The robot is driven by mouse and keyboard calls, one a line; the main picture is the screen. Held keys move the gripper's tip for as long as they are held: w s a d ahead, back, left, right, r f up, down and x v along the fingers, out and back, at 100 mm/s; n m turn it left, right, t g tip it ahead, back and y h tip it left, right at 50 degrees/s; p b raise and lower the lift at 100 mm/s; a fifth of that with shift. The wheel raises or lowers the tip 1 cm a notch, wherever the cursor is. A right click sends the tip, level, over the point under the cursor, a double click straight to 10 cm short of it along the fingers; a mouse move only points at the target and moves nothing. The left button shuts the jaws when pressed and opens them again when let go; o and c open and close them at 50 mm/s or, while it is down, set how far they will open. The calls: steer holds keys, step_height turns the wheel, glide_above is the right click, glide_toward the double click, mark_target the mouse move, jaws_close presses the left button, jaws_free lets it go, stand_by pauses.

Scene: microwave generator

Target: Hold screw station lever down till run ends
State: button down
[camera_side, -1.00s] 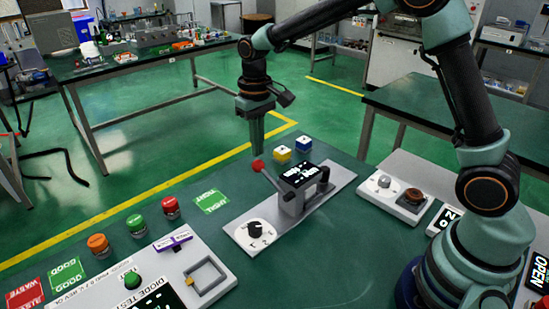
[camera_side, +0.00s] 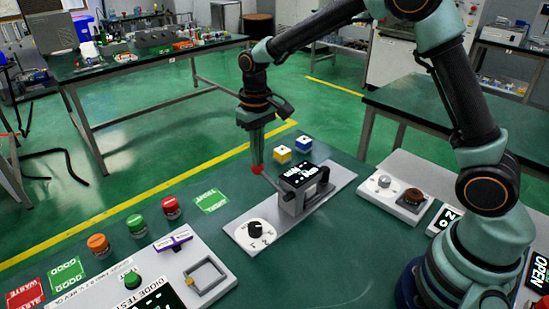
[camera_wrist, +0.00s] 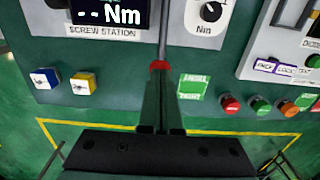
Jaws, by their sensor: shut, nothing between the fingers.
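The screw station (camera_side: 292,207) is a light plate with a small display and a dark knob (camera_side: 255,229). Its lever ends in a red ball (camera_side: 257,169) and slants up from the station toward my gripper. My gripper (camera_side: 257,163) points down with its fingers shut and empty, its tip at the red ball. In the wrist view the red ball (camera_wrist: 159,66) shows just beyond the fingertips (camera_wrist: 160,78), and the display (camera_wrist: 110,14) reads "-- Nm". I cannot tell whether the fingers touch the ball.
Two small cubes, one yellow-topped (camera_side: 282,155) and one blue-topped (camera_side: 304,143), sit behind the station. A green label (camera_side: 211,201) and several coloured jars (camera_side: 171,208) stand to the left. The diode test panel (camera_side: 145,285) is at the front left. A plate with knobs (camera_side: 397,190) lies right.

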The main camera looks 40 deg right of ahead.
mark_target(259, 171)
steer(key=shift+f, duration=2.75)
stand_by(0.4)
steer(key=shift+r, duration=0.1)
steer(key=shift+r, duration=5.05)
